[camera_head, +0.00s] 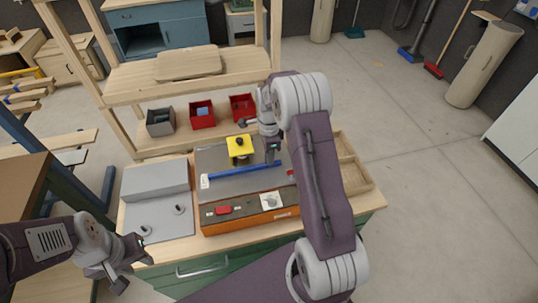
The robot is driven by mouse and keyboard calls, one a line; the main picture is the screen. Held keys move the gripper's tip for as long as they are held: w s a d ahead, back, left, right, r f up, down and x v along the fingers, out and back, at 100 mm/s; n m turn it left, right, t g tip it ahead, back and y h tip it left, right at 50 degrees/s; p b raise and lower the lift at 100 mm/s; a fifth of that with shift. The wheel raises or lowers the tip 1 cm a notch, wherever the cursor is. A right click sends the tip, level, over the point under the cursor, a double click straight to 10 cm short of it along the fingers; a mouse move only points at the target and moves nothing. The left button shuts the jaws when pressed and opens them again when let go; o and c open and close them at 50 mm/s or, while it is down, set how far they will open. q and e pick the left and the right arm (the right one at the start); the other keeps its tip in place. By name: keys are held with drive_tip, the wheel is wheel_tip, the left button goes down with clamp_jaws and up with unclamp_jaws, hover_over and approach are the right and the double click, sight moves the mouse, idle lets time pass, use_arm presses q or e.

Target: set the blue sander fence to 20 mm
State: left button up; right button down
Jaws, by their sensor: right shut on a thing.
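The blue fence (235,172) is a long bar lying across the grey top of an orange-fronted sander (253,219) on the workbench. A yellow block (240,147) with a black knob sits behind the fence. My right gripper (272,153) reaches down at the fence's right end and is shut on it; the arm partly hides the contact. A small white label lies at the fence's left end, too small to read. My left gripper (134,271) is open and empty at the bench's front left, away from the sander.
A grey machine (155,180) stands left of the sander. Grey and red bins (202,114) line the back of the bench under a wooden shelf (190,72). A wooden tray (352,163) lies to the right, partly behind my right arm. Open floor lies further right.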

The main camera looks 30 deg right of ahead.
idle(0.5)
drive_tip(key=shift+r+p, duration=0.15)
drive_tip(key=shift+p, duration=0.15)
drive_tip(key=c, duration=1.3)
unclamp_jaws()
drive_tip(key=shift+s, duration=0.1)
drive_tip(key=shift+o, duration=0.2)
wheel_tip(320, 180, up, 9)
drive_tip(key=shift+b, duration=0.3)
